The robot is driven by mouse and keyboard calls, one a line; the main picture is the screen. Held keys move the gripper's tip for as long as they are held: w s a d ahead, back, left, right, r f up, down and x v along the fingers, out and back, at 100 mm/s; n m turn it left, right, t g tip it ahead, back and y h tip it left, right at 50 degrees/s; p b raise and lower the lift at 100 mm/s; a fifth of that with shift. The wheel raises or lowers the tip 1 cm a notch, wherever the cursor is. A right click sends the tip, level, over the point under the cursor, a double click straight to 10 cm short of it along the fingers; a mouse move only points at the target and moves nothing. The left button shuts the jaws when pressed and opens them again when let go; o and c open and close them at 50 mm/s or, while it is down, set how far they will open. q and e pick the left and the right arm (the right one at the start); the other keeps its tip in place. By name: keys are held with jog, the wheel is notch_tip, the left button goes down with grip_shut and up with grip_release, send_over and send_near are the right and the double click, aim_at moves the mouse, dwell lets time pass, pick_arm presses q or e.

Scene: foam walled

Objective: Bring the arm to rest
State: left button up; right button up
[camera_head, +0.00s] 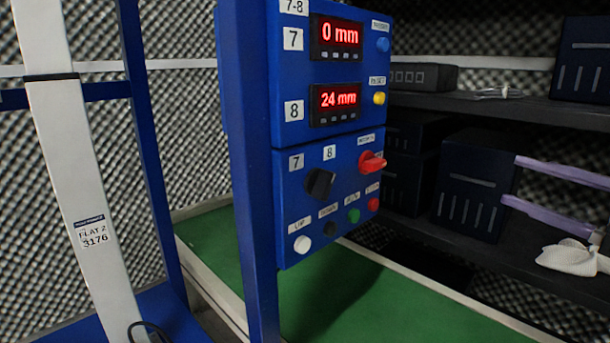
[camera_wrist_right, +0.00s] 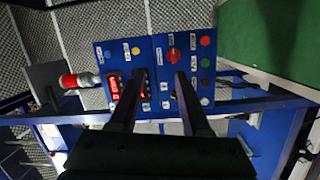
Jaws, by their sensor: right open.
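My right gripper (camera_head: 511,180) comes in from the right edge in the head view. Its two pale purple fingers point left and stand apart, with nothing between them. In the right wrist view the fingers of this gripper (camera_wrist_right: 160,80) look dark and stand apart, with the blue control panel (camera_wrist_right: 158,50) beyond them. Whether they touch the panel cannot be told from that view. In the head view the control panel (camera_head: 340,215) is left of the fingers, with a wide gap in the picture. My left gripper is not in view.
A blue post (camera_head: 255,200) carries the panel, whose displays read 0 mm and 24 mm. A green surface (camera_head: 370,310) lies below it. Dark shelves (camera_head: 500,105) with dark boxes (camera_head: 475,185) stand behind the fingers. A white labelled beam (camera_head: 80,160) leans at left.

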jog(key=s+a+r+m+g+h+p, duration=0.1)
jog(key=s+a+r+m+h+p, duration=0.5)
jog(key=m+p, duration=0.65)
jog(key=s+a+r+m+g+h+p, duration=0.1)
jog(key=s+a+r+m+g+p, duration=0.1)
jog(key=s+r+g+p, duration=0.35)
jog(key=s+a+r+m+g+h+p, duration=0.1)
jog(key=s+r+m+g+p, duration=0.15)
jog(key=s+p, duration=0.5)
jog(key=s+a+r+m+g+h+p, duration=0.1)
jog(key=s+a+r+m+g+p, duration=0.15)
jog(key=s+p, duration=0.45)
notch_tip(320, 180, up, 37)
jog(key=s+d+p, duration=0.1)
jog(key=s+p, duration=0.1)
jog(key=p, duration=3.2)
jog(key=shift+s+g, duration=0.25)
jog(key=shift+g, duration=0.2)
